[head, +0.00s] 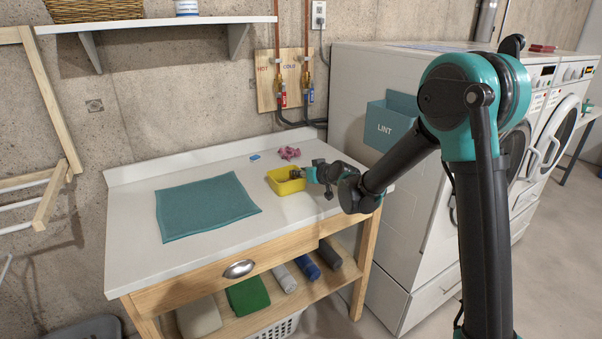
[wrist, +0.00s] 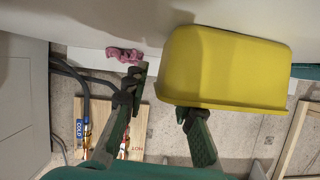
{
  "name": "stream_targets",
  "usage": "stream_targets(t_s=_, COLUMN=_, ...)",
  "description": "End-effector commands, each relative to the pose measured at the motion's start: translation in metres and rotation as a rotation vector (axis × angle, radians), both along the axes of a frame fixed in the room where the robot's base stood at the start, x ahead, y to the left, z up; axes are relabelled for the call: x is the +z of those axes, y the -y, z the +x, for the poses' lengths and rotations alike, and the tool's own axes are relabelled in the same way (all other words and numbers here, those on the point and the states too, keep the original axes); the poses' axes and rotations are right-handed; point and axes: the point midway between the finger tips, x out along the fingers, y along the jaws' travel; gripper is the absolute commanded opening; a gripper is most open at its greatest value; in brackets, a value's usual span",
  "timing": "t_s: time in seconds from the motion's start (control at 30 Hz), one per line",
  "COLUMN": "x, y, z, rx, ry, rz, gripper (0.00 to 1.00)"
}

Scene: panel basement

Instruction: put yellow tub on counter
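The yellow tub (head: 284,184) is upright at the right part of the white counter (head: 140,200), beside the teal mat; it appears to rest on the counter. It also shows large in the wrist view (wrist: 225,65). My gripper (head: 300,174) is at the tub's right rim. In the wrist view my gripper (wrist: 160,92) has its fingers spread apart. The right fingertip is partly hidden behind the tub's rim. The left finger is outside the tub, with a visible gap between it and the tub's wall.
A teal mat (head: 205,206) covers the counter's middle. A pink crumpled thing (head: 288,153) and a small blue item (head: 254,157) lie behind the tub. Pipes (head: 305,80) rise at the wall. A washer with a teal lint bin (head: 388,122) stands right of the counter.

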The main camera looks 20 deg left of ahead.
Motion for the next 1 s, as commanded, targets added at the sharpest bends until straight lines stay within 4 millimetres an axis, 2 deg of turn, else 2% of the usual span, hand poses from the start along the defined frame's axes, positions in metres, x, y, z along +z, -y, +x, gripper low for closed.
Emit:
stream_targets(t_s=0.23, x=0.003, y=0.000, z=0.000, rx=0.000, ry=0.000, rz=0.000, gripper=0.26)
stream_targets(t_s=0.37, x=0.007, y=0.009, z=-0.007, rx=-0.001, ry=0.000, rz=0.000, gripper=0.26)
stream_targets(t_s=0.8, x=0.037, y=0.065, z=-0.052, rx=-0.001, ry=0.000, rz=0.000, gripper=0.26)
stream_targets(t_s=1.0, x=0.045, y=0.081, z=-0.065, rx=-0.001, ry=0.000, rz=0.000, gripper=0.26)
